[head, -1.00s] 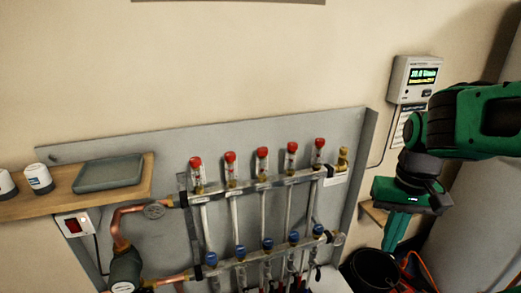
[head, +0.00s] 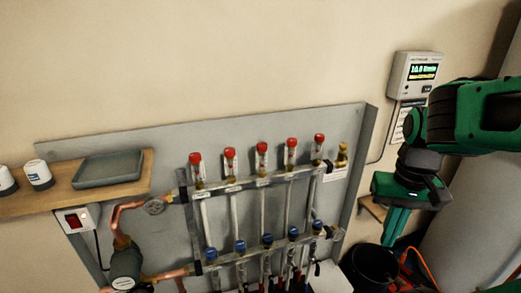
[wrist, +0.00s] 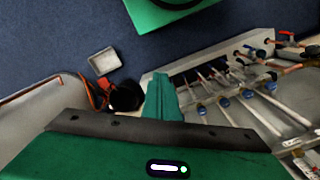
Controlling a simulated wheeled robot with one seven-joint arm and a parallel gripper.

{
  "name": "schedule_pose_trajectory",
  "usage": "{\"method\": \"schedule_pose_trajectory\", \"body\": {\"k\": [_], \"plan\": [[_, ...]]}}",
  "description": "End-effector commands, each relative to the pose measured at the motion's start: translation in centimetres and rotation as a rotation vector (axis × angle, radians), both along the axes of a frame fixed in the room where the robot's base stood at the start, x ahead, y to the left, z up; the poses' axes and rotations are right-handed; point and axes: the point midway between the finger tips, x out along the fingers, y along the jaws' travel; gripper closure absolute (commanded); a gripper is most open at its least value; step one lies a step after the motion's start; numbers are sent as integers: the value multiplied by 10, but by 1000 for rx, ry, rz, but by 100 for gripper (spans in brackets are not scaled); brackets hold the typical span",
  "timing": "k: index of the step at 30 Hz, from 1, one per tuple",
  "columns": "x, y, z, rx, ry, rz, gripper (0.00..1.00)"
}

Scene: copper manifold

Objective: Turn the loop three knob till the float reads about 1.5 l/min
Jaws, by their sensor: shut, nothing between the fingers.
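The manifold's upper bar (head: 240,187) carries several clear flow meters with red caps. The middle one, third from either end, has a red cap (head: 262,146). The float scale is too small to read. My gripper (head: 395,230) points down to the right of the manifold board, apart from all knobs. Its green fingers (wrist: 163,92) are together and empty. The wrist view also shows several blue knobs (wrist: 223,102) to the right of the fingers.
A wooden shelf (head: 30,207) with a grey tray (head: 108,170) is at left. A wall display (head: 415,75) hangs at upper right. A black bucket (head: 372,265) stands below my gripper, near orange cable (head: 425,265). Open wall lies above the manifold.

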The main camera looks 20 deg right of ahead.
Motion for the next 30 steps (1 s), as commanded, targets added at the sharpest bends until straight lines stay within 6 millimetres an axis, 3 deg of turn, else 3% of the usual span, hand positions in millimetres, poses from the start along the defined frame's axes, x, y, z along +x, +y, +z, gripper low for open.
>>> {"method": "schedule_pose_trajectory", "body": {"k": [2,5,7,8,11,14,18,21,25,30], "plan": [[0,0,0,0,0,0,100],[-6,0,7,-4,-15,7,76],[7,-2,16,-20,-31,25,59],[17,-2,22,-29,-39,37,56],[71,2,49,-71,-83,102,56],[141,23,84,-114,-154,189,56],[229,77,129,-144,-257,308,56],[274,120,154,-145,-320,375,56],[306,161,174,-138,-373,430,56],[319,179,178,-133,-395,450,56]]}}
